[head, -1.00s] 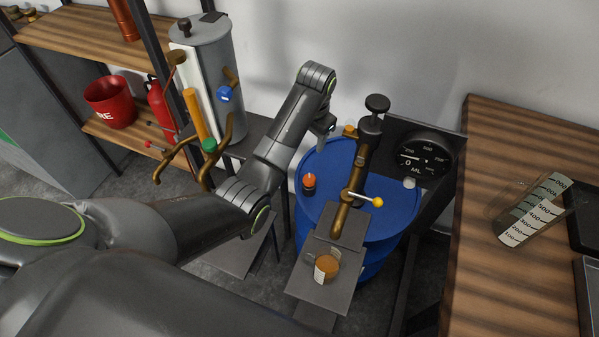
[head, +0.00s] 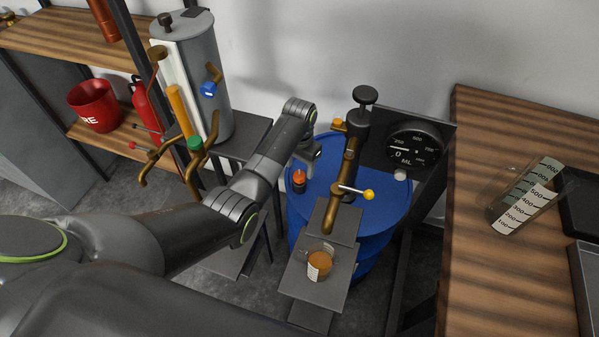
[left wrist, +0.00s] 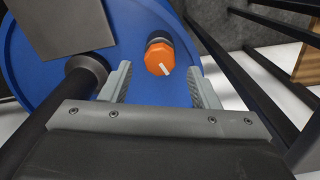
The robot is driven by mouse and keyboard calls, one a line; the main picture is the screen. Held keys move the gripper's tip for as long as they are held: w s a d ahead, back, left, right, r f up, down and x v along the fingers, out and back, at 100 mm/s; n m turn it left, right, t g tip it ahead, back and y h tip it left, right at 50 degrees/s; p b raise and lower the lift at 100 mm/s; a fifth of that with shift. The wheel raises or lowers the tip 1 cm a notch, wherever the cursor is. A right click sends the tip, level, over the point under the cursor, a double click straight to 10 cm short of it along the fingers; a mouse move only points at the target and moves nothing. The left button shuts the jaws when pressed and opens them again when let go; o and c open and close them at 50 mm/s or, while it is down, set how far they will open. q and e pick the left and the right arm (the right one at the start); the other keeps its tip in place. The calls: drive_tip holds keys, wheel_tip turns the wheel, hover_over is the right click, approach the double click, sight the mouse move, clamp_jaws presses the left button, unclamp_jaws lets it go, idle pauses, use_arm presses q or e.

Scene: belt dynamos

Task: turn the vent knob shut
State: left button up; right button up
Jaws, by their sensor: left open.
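The vent knob (head: 299,181) is a small orange knob with a dark base on the lid of the blue drum (head: 387,205). In the left wrist view the orange knob (left wrist: 160,58) has a white pointer line slanting to the lower right. My left gripper (head: 304,156) is just behind and above the knob in the head view. In the left wrist view my left gripper (left wrist: 160,82) is open, and the knob shows just beyond the gap between its fingers. No contact between fingers and knob shows. My right gripper is not in view.
A brass pump (head: 346,175) with a yellow-tipped lever stands on the drum, close to my left gripper. A black dial (head: 413,150) stands behind it. A measuring cup of amber liquid (head: 320,264) sits on a plate in front. A wooden bench (head: 480,260) is at right.

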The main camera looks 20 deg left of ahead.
sight(300, 174)
use_arm(q)
drive_tip(key=shift+f, duration=1.55)
drive_tip(key=c, duration=1)
